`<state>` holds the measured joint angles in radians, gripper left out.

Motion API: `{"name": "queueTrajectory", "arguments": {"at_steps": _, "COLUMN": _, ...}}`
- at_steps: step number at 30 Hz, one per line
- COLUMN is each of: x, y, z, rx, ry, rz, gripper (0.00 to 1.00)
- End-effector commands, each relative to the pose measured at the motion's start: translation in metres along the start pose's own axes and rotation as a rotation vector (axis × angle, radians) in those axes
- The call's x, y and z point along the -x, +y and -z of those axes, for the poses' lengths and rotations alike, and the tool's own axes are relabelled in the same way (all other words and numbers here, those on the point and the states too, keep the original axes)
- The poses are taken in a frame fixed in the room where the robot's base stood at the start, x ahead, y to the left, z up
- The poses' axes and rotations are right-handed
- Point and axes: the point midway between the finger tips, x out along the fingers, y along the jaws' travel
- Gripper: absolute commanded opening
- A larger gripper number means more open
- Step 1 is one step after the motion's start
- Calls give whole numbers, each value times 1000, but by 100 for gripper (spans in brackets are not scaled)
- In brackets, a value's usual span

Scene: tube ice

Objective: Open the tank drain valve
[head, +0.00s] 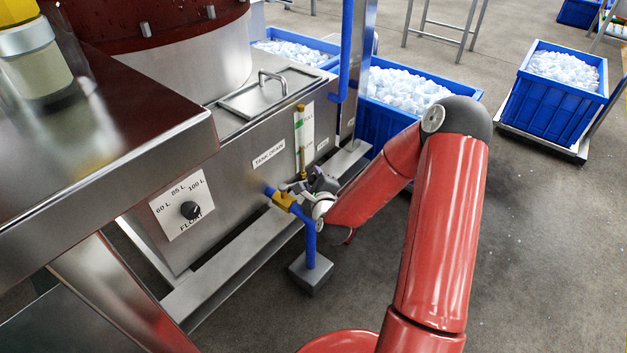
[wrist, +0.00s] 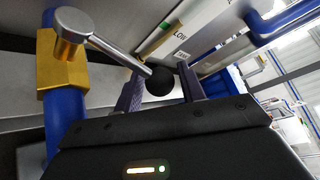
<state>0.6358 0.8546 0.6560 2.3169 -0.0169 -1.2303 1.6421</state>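The drain valve has a brass body (head: 283,200) on a blue pipe (head: 310,240) below the "TANK DRAIN" label (head: 268,158). In the wrist view the brass body (wrist: 62,65) is at the left. A silver lever (wrist: 110,50) runs from it toward the right and ends in a black ball knob (wrist: 160,82). My gripper (wrist: 160,80) is open, with its two fingers on either side of the knob; whether they touch it I cannot tell. In the head view my gripper (head: 318,185) is just right of the valve, small and partly hidden by my arm.
The steel tank (head: 235,180) has a float dial (head: 190,210) and a sight gauge (head: 301,140). The blue pipe ends at a grey block (head: 310,274) on the floor. Blue crates of ice (head: 375,125) stand behind my arm; another crate (head: 548,105) is at right.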

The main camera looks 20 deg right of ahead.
Motion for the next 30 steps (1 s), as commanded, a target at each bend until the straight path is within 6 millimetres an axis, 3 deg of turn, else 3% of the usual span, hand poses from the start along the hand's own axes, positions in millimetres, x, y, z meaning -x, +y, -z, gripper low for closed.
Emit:
{"name": "queueTrajectory", "arguments": {"at_steps": 11, "x": 2, "y": 0, "z": 0, "rx": 0, "ry": -1, "rz": 0, "gripper": 48}}
{"name": "queueTrajectory", "arguments": {"at_steps": 24, "x": 67, "y": 0, "z": 0, "rx": 1, "ry": -1, "rz": 0, "gripper": 48}}
{"name": "queueTrajectory", "arguments": {"at_steps": 30, "x": 78, "y": 0, "z": 0, "rx": 0, "ry": -1, "rz": 1, "gripper": 48}}
